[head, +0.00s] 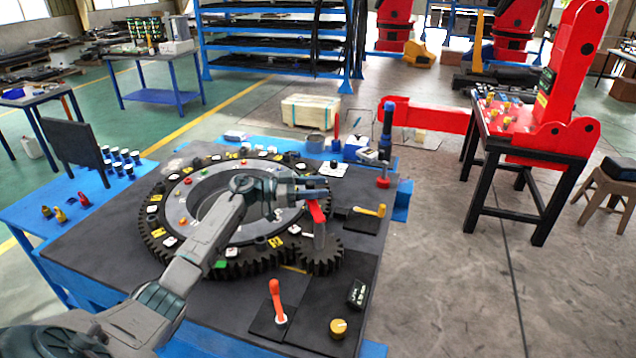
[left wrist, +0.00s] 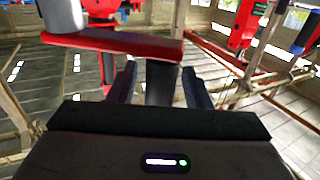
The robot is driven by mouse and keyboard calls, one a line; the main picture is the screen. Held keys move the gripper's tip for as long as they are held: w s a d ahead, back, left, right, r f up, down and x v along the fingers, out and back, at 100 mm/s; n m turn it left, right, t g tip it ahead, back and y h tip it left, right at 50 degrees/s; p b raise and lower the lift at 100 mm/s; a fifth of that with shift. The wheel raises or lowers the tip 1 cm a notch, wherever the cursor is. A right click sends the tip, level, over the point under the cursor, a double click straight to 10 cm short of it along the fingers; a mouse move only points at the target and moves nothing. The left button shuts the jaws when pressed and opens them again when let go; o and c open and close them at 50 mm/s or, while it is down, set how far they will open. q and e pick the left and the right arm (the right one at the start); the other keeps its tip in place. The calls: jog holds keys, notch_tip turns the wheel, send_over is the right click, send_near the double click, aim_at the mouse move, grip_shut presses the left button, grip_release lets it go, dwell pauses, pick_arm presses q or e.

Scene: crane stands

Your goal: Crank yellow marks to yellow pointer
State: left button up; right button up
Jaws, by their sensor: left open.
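A large dark toothed ring (head: 150,238) lies on the blue-edged bench and carries coloured tiles. One yellow mark (head: 276,242) sits near its front. A small gear (head: 320,262) meshes with it at the right, with a grey post and a red crank arm (head: 317,211) above. A thin yellow strip (head: 295,269), possibly the pointer, lies beside the small gear. My left gripper (head: 320,189) is at the crank. In the left wrist view its open fingers (left wrist: 160,88) stand on both sides of a grey cylinder (left wrist: 163,75) under the red arm (left wrist: 115,40). Contact cannot be told.
A dark upright panel (head: 72,145) stands at the left. A red machine (head: 565,90) on a black stand is at the right. Floor between is clear.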

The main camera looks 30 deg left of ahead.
pick_arm(q)
jog(key=shift+w+d, duration=0.15)
jog(key=shift+d, duration=0.05)
grip_shut()
jog(key=shift+d+m+g+h+b, duration=0.1)
jog(key=shift+m+g+h+b, duration=0.2)
jog(key=shift+g, duration=0.1)
